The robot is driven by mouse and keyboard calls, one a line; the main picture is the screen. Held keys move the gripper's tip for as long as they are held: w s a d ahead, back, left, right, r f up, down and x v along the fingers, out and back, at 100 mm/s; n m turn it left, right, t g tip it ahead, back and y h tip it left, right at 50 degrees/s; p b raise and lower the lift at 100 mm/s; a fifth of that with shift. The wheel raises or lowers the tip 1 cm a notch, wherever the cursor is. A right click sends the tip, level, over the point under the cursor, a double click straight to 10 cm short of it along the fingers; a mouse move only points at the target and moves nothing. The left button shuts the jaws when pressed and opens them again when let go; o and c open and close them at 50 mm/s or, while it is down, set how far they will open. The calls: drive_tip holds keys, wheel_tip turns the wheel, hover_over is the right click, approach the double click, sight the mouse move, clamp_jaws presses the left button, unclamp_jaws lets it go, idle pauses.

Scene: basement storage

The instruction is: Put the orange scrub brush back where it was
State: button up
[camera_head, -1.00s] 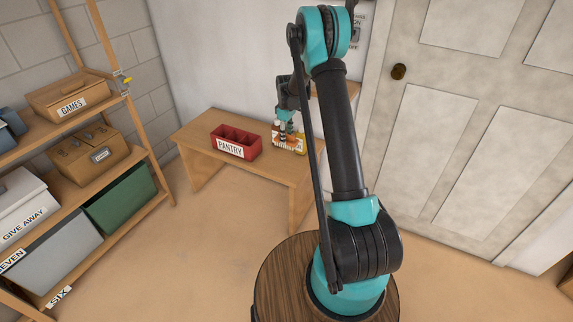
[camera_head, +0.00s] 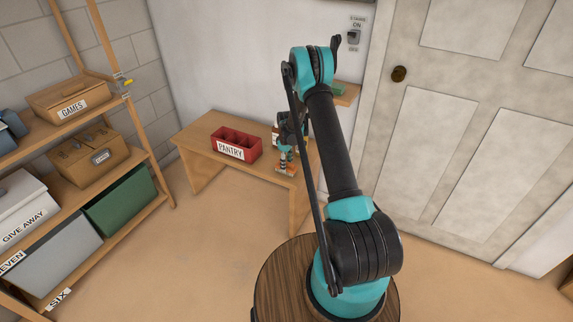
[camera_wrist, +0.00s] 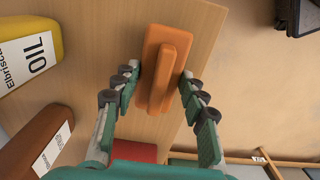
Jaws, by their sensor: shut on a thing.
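The orange scrub brush (camera_wrist: 178,50) is between the fingers of my gripper (camera_wrist: 158,80) in the wrist view, its raised handle running lengthwise. My gripper is shut on it. In the head view my gripper (camera_head: 285,158) is over the right part of the wooden table, with the brush (camera_head: 287,171) under it near the front edge. I cannot tell whether the brush touches the tabletop.
The red PANTRY box (camera_head: 236,143) stands left of my gripper on the wooden table (camera_head: 205,122). A yellow OIL container (camera_wrist: 28,45) and a brown container (camera_wrist: 35,142) show in the wrist view. A shelf (camera_head: 130,165) stands at left, a door (camera_head: 465,110) at right.

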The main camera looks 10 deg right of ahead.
drive_tip(key=shift+f, duration=0.15)
drive_tip(key=o, duration=1.1)
wheel_tip(320, 180, up, 12)
drive_tip(key=s+d+r+m+t, duration=0.1)
drive_tip(key=s+r+m, duration=0.1)
drive_tip(key=s+r, duration=0.7)
drive_tip(key=s+d+r+m+t, duration=0.1)
drive_tip(key=s+d+r+m, duration=0.15)
drive_tip(key=s+r, duration=0.55)
drive_tip(key=s+m, duration=0.2)
drive_tip(key=s, duration=0.6)
drive_tip(key=s+f+m+t, duration=0.1)
drive_tip(key=s+m, duration=0.1)
drive_tip(key=s, duration=0.6)
drive_tip(key=s+m+t, duration=0.1)
drive_tip(key=s+m, duration=0.1)
drive_tip(key=s, duration=0.6)
drive_tip(key=shift+s+d+f, duration=0.3)
drive_tip(key=shift+s+f, duration=0.05)
